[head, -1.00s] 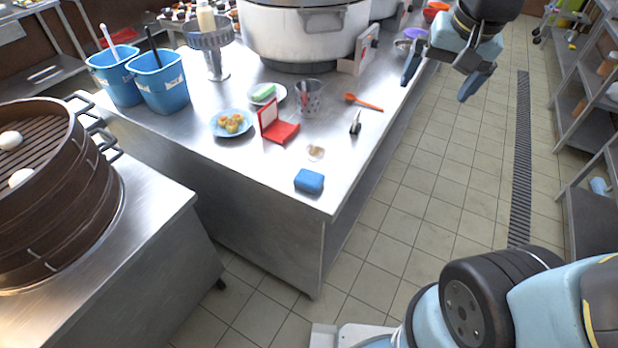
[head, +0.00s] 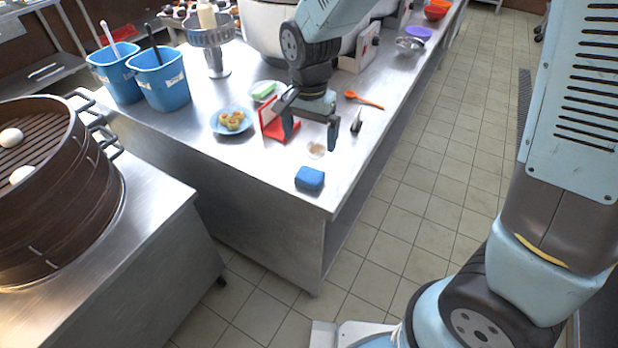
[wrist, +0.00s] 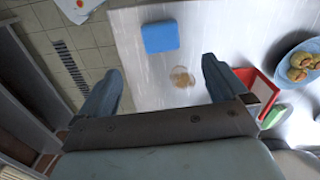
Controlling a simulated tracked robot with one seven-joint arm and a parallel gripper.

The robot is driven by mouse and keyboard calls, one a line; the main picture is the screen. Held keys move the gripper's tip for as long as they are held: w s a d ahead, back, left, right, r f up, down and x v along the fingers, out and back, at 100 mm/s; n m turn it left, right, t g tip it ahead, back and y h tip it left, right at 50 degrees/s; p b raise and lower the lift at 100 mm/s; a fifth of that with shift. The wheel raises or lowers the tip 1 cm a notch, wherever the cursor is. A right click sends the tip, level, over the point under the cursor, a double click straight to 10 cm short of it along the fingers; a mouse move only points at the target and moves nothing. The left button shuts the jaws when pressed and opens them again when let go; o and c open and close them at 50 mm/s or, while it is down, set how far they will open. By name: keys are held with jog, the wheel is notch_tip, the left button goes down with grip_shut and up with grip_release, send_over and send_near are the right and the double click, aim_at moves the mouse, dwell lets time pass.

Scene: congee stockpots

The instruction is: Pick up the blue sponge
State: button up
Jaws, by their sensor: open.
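The blue sponge (head: 309,178) lies on the steel counter (head: 262,161) near its front corner. In the wrist view the sponge (wrist: 160,37) lies ahead of the fingers, toward the top of the picture, with nothing over it. My gripper (head: 310,132) is open and empty, above the counter and farther back than the sponge.
A red box (head: 281,131) with raised lid stands just left of my gripper, partly hidden. A plate of dumplings (head: 231,121), a green sponge (head: 263,90), a red spoon (head: 364,100) and a brownish spill (head: 316,150) are nearby.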

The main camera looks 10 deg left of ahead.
aim_at(310, 174)
notch_tip(310, 174, down, 14)
jog(key=shift+w+r, duration=0.15)
jog(key=shift+r, duration=0.1)
dwell(0.5)
jog(key=shift+c, duration=0.4)
jog(key=c, duration=0.9)
